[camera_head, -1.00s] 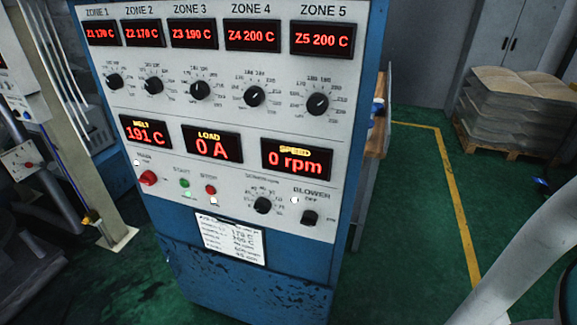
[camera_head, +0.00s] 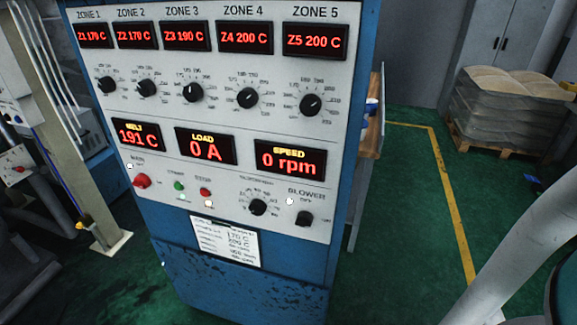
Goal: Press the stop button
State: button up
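The stop button (camera_head: 205,192) is a small round red button low on the white control panel (camera_head: 226,170) of a blue cabinet. A small pale lamp sits just below it. The green start button (camera_head: 180,186) is to its left, and the larger red main switch (camera_head: 141,181) is further left. The speed display (camera_head: 290,160) reads 0 rpm and the load display (camera_head: 206,147) reads 0 A. My gripper is not in view, and nothing covers the stop button.
A pale tube at the lower right may be my own arm; I cannot tell. A wooden-topped table (camera_head: 370,140) stands behind the cabinet. Green floor (camera_head: 395,235) is clear right of the cabinet.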

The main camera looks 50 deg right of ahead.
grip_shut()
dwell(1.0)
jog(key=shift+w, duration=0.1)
